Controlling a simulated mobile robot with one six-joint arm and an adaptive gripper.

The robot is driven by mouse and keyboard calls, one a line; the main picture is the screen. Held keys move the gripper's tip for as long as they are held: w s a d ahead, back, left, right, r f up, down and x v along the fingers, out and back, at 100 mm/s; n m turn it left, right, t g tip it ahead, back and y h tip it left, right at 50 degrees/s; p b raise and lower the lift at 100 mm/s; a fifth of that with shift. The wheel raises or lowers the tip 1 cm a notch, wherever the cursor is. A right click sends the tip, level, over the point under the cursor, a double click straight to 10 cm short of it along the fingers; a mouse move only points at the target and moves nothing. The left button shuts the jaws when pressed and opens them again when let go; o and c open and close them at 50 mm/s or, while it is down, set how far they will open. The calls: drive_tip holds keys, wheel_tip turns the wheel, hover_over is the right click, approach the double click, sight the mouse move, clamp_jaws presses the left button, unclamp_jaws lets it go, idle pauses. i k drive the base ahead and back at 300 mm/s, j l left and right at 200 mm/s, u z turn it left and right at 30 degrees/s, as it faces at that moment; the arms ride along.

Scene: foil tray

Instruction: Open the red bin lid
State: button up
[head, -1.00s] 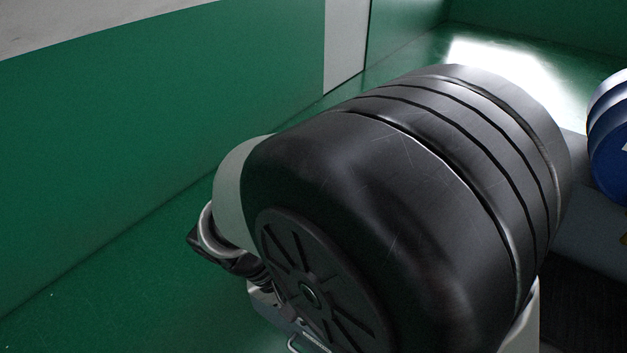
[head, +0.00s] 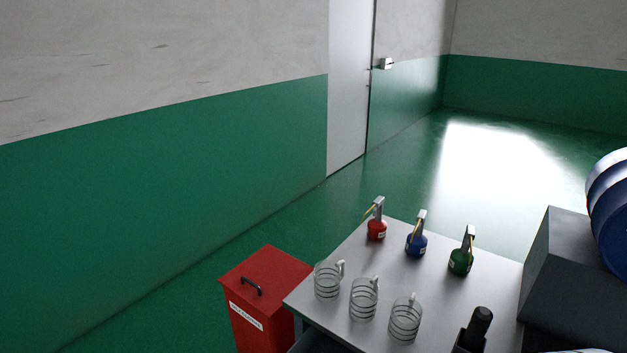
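A red bin (head: 245,328) stands on the green floor at the left of the grey table in the head view. Its flat red lid (head: 283,268) is shut and has a black bar handle (head: 251,287) on top. A white label with dark writing (head: 246,315) is on its front, too small to read surely. The bottom of the bin is cut off by the frame edge. My gripper is not in view.
The grey table (head: 385,257) beside the bin holds three glass mugs (head: 364,299) and red (head: 376,228), blue (head: 416,243) and green (head: 460,260) bottles. A black object (head: 474,332) stands at the front. A blue drum (head: 610,205) is at right.

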sight(265, 277)
drive_tip(key=j+u, duration=0.3)
drive_tip(key=j, duration=0.2)
drive_tip(key=j+z, duration=0.1)
drive_tip(key=j, duration=0.4)
drive_tip(key=i+j+z, duration=0.2)
drive_tip(key=i+j, duration=0.15)
drive_tip(key=j, duration=0.3)
drive_tip(key=i+j+z, duration=0.1)
drive_tip(key=j, duration=0.25)
drive_tip(key=i+j+z, duration=0.1)
drive_tip(key=j, duration=0.3)
drive_tip(key=i+j+z, duration=0.15)
drive_tip(key=j, duration=0.2)
drive_tip(key=i+j+z, duration=0.1)
drive_tip(key=j, duration=0.3)
drive_tip(key=i+z, duration=0.15)
drive_tip(key=i, duration=0.7)
